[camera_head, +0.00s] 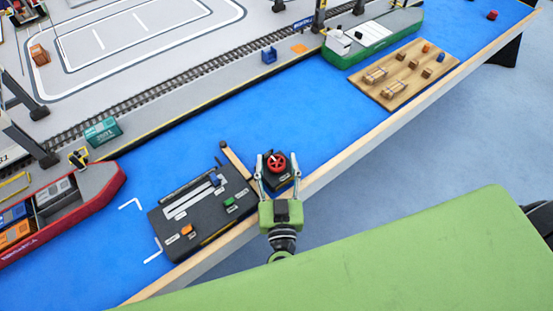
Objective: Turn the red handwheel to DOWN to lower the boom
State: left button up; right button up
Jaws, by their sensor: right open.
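The red handwheel (276,163) sits on a small dark box near the front edge of the table. My right gripper (275,168) is open, with one finger on each side of the handwheel and its box. I cannot tell whether the fingers touch it. No DOWN mark can be read at this size. The boom cannot be picked out for sure. My left gripper is not in view.
A dark control panel (203,233) with coloured levers lies left of the handwheel. A red ship (92,190) is at the left, a green ship (372,42) at the top right. A wooden board (405,92) with small pieces lies at the right. Blue surface between is clear.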

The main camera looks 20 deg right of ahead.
jog(key=shift+w+d, duration=0.15)
jog(key=shift+w, duration=0.35)
jog(key=c, duration=1.1)
jog(key=shift+c, duration=0.2)
